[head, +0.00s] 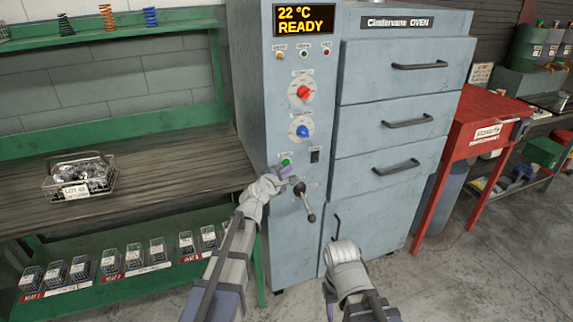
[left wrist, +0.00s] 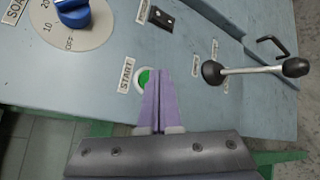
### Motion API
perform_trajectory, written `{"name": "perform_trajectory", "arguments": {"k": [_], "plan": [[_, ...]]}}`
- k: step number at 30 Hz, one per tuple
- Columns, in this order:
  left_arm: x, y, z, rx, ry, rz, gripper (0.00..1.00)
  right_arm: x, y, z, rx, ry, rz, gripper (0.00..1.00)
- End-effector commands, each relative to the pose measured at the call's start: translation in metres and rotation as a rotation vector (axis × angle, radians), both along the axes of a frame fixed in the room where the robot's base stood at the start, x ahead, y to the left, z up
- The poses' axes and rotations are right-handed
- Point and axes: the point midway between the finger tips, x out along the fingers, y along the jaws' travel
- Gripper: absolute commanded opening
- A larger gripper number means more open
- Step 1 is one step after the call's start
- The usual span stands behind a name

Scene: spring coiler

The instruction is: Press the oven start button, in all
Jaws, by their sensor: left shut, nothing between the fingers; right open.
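The green start button (head: 286,161) is on the grey oven's control column. It also shows in the left wrist view (left wrist: 143,78), labelled START and partly covered by my fingers. My left gripper (head: 287,170) is shut and empty, its purple fingertips at the button's lower right edge in the head view; I cannot tell whether they touch it. The oven display (head: 303,19) reads 22 °C READY. My right gripper (head: 328,296) is open, low in front of the oven; its fingers are mostly hidden by its own wrist.
A red knob (head: 303,92), a blue knob (head: 303,131) and a black switch (head: 315,155) are above or beside the button. A lever with a dark ball (head: 311,217) sticks out just below right. A wire basket (head: 82,185) stands on the left bench. A red table (head: 483,118) stands right.

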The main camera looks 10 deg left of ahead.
Motion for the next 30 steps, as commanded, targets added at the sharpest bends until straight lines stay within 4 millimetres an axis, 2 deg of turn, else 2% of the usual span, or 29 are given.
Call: {"name": "perform_trajectory", "arguments": {"k": [30], "plan": [[0.0093, 0.0051, 0.0001, -0.001, 0.000, 0.000, 0.00, 0.0000, 0.0000, 0.0001, 0.000, 0.000, 0.000, 0.50]]}}
